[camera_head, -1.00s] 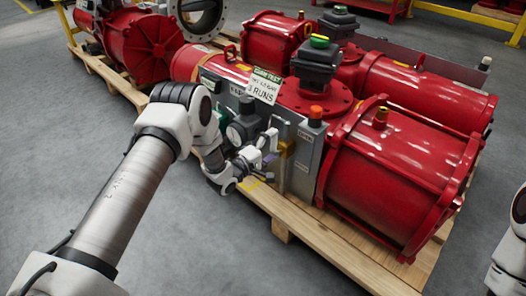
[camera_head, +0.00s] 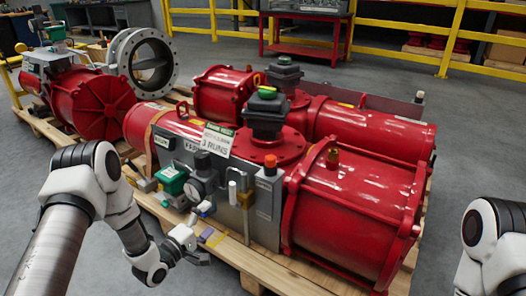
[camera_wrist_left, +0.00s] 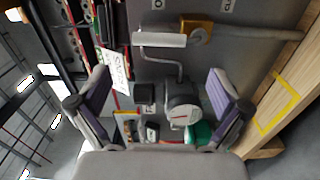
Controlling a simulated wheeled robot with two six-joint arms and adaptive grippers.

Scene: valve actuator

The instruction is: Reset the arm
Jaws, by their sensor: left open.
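My left gripper (camera_head: 207,224) is open and empty in front of the grey control panel (camera_head: 262,212) of the red valve actuator (camera_head: 352,209). In the left wrist view its two purple-grey fingers (camera_wrist_left: 160,98) stand wide apart, facing the panel. Between and beyond them are a round gauge (camera_wrist_left: 183,103), a green part (camera_wrist_left: 198,131) and a bent metal lever with a white grip (camera_wrist_left: 160,39). The gauge also shows in the head view (camera_head: 196,191). My right arm shows only at the right edge; its gripper is out of view.
The actuators stand on a wooden pallet (camera_head: 247,262), whose edge lies close to my left gripper. A paper sign (camera_head: 217,139) sits on the panel top. A grey flanged valve (camera_head: 142,62) stands behind. Yellow railings (camera_head: 400,24) run at the back. Grey floor in front is clear.

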